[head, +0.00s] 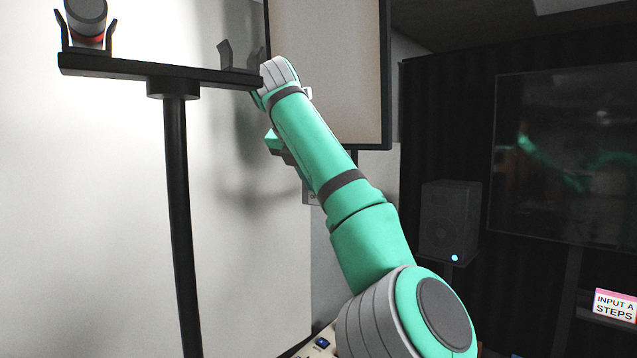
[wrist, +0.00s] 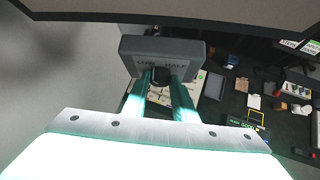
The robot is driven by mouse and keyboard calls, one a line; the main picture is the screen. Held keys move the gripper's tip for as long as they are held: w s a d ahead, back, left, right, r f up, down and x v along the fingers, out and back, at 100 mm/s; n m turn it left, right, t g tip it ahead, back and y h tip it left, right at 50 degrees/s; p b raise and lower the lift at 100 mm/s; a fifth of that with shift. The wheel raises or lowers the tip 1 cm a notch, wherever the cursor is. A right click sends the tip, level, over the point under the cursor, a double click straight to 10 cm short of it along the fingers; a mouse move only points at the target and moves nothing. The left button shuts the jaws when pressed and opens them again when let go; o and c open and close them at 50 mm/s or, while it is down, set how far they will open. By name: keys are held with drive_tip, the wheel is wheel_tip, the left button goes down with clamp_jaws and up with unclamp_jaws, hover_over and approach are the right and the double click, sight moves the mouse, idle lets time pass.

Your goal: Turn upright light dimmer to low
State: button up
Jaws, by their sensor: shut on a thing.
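The light dimmer (wrist: 190,51) is a grey box in the wrist view, with the labels LOW and HALF partly readable on its face. A dark round knob (wrist: 160,73) shows below the labels. My gripper (wrist: 162,79) has its two teal-lit fingers on either side of the knob, shut on it. The knob's exact setting is hard to read, as the fingers cover part of it. In the head view my green arm hides the contact. A small grey panel edge (head: 311,194) shows behind the arm; I cannot tell whether it is the dimmer.
A black stand (head: 178,200) with a crossbar carrying a dark cylinder (head: 87,20) stands left of my arm. A framed board (head: 340,70) hangs behind. A speaker (head: 449,218) and a dark screen (head: 560,160) are at right. A cluttered table (wrist: 235,95) lies below.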

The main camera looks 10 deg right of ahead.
drive_tip(key=shift+w+f+n+g+h, duration=0.15)
drive_tip(key=shift+n+g+h, duration=0.15)
drive_tip(key=shift+h, duration=0.2)
drive_tip(key=o, duration=1)
drive_tip(key=shift+o, duration=0.2)
